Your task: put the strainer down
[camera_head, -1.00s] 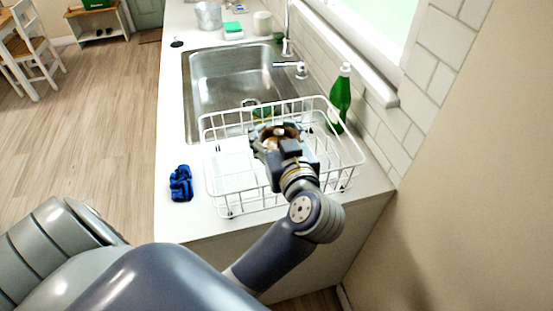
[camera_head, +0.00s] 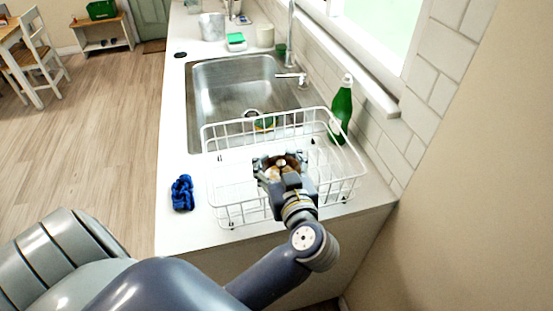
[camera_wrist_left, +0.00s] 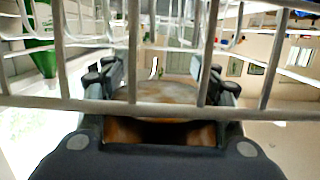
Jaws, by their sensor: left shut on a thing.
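My left gripper (camera_head: 279,162) reaches into the white wire dish rack (camera_head: 243,214) on the counter. It is shut on a round brown-orange thing with some silver on it, which I take to be the strainer (camera_head: 288,166). In the left wrist view the gripper (camera_wrist_left: 158,78) has a finger on each side of the brownish strainer (camera_wrist_left: 165,93), with white rack wires crossing close in front. The strainer's underside and any contact with the rack floor are hidden. My right gripper is not in view.
A green bottle (camera_head: 341,110) stands by the wall, right behind the rack. The steel sink (camera_head: 225,95) lies beyond the rack, with a green and yellow item (camera_head: 265,123) near its front edge. A blue cloth (camera_head: 182,193) lies left of the rack. Counter left of the sink is clear.

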